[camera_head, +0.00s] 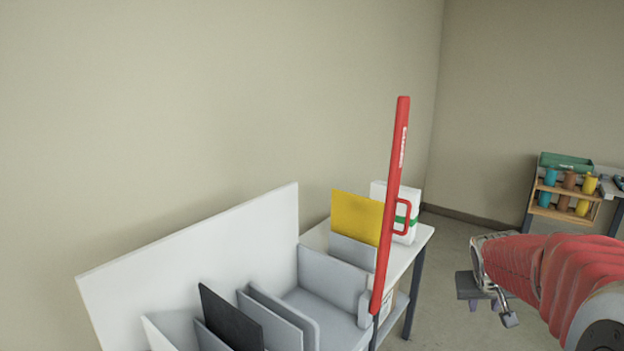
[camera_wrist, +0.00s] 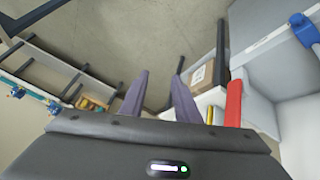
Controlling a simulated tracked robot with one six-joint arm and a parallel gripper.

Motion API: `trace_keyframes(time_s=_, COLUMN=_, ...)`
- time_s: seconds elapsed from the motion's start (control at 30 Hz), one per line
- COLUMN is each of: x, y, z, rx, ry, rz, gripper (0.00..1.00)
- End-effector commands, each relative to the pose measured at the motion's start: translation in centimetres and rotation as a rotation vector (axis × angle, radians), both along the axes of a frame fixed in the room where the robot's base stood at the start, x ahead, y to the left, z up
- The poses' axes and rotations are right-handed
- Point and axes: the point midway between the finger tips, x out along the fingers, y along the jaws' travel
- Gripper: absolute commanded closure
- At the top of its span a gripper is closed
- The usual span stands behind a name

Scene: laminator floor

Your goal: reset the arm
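My arm, in a ridged red sleeve, comes in from the right edge of the head view. My gripper (camera_head: 490,304) hangs at its end over the floor, to the right of the white table. In the wrist view my gripper (camera_wrist: 160,88) shows two purple fingers spread apart. Only bare floor shows between them, so it is open and holds nothing. Nothing visibly touches the fingers.
A tall red bar with a handle (camera_head: 393,200) stands left of my gripper, by the white table (camera_head: 415,243). Grey dividers (camera_head: 335,273) and a yellow sheet (camera_head: 357,214) are near it. A wooden rack (camera_head: 543,212) stands back right. Open floor lies between.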

Motion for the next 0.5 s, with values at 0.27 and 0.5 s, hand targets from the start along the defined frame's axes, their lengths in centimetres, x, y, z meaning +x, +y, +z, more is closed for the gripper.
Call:
trace_keyframes(time_s=0.27, x=-8.4, y=7.1, z=-0.2, rx=0.093, ry=0.123, rz=0.032, gripper=0.71)
trace_keyframes(time_s=0.5, x=-14.9, y=12.5, z=-0.4, rx=0.169, ry=0.192, rz=0.071, gripper=0.71)
